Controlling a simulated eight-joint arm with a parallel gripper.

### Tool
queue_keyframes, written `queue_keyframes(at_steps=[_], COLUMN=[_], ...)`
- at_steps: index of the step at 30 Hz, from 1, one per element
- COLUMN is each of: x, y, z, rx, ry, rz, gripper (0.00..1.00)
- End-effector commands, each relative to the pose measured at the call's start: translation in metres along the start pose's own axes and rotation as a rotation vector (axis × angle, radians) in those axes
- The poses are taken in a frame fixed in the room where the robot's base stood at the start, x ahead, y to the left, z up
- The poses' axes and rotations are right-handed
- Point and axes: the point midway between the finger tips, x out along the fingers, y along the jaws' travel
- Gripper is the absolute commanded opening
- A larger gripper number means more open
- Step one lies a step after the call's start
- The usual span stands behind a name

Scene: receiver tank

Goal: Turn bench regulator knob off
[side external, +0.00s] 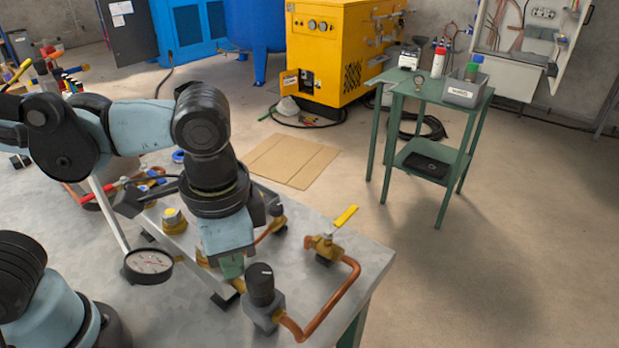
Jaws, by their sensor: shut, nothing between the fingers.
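A black ribbed knob (261,283) stands upright on a grey block (264,314) near the front of the metal bench (365,252); it looks like the regulator knob. A copper pipe (335,308) runs from the block to a valve with a yellow lever (346,216). My gripper (236,282) points down just left of the knob, and appears apart from it. The gripper is shut and empty; its fingertips are small and partly hidden. A round dial gauge (148,265) is left of the gripper.
Brass fittings (174,221) and more pipework crowd the bench left of and behind my gripper. The bench's right edge lies just past the copper pipe. A green side table (436,90), a yellow machine (330,50) and cardboard (292,162) are on the floor beyond.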

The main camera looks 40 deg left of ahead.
Motion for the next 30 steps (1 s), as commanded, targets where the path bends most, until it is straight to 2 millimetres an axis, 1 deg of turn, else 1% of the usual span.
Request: queue_keyframes(at_steps=[1, 3, 21, 30], x=[0.0096, 0.0094, 0.0089, 0.0092], y=[0.0206, 0.0223, 0.0257, 0.0236], z=[0.0016, 0.0010, -0.0006, 0.0072], rx=[0.027, 0.028, 0.026, 0.026], ry=[0.016, 0.016, 0.016, 0.015], rz=[0.076, 0.075, 0.076, 0.076], gripper=[0.00, 0.00, 0.00, 0.00])
